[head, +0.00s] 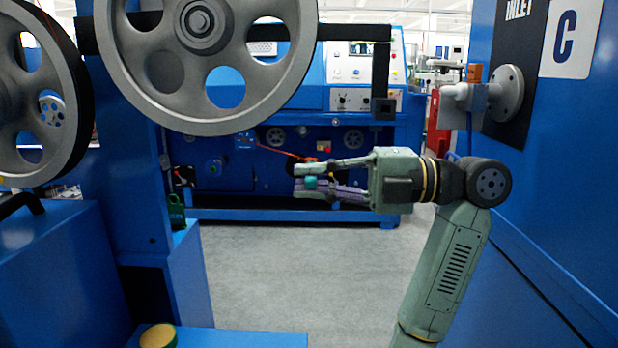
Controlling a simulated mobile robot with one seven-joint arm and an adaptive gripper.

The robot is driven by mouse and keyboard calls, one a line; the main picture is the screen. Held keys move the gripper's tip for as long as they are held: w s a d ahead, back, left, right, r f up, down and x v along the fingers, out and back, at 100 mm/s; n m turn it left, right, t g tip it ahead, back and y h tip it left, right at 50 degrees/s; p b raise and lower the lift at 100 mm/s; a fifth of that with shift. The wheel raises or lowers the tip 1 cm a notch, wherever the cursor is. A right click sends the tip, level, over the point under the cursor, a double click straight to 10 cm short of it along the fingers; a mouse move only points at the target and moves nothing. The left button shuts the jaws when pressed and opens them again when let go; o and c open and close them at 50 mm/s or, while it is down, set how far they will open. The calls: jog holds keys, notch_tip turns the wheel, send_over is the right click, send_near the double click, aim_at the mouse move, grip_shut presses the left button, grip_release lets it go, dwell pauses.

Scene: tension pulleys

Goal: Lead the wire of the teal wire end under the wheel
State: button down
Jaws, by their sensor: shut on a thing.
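The large grey spoked wheel (283,78) hangs from a dark arm at the upper left, in front of a blue machine. My gripper (300,180) is below and to the right of its lower rim, pointing left. It is shut on the teal wire end (311,183), a small teal piece between the fingers. The wire itself is hard to make out. A thin red-orange line (275,150) runs left and up from near the fingertips, and I cannot tell whether it belongs to the wire or to the background.
A second grey wheel (66,152) stands at the far left. A yellow-green cup (158,336) sits low left. Grey floor (290,280) below my gripper is clear.

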jog(key=s+d+r+p, duration=0.2)
jog(key=s+d+r, duration=0.2)
jog(key=r, duration=0.1)
jog(key=shift+s+d, duration=0.2)
jog(key=shift+d, duration=0.1)
dwell(0.4)
jog(key=shift+p, duration=0.3)
jog(key=d+r+p, duration=0.3)
jog(key=d, duration=0.4)
jog(key=shift+s+r, duration=0.25)
jog(key=shift+s, duration=0.05)
jog(key=shift+w, duration=0.1)
dwell(0.3)
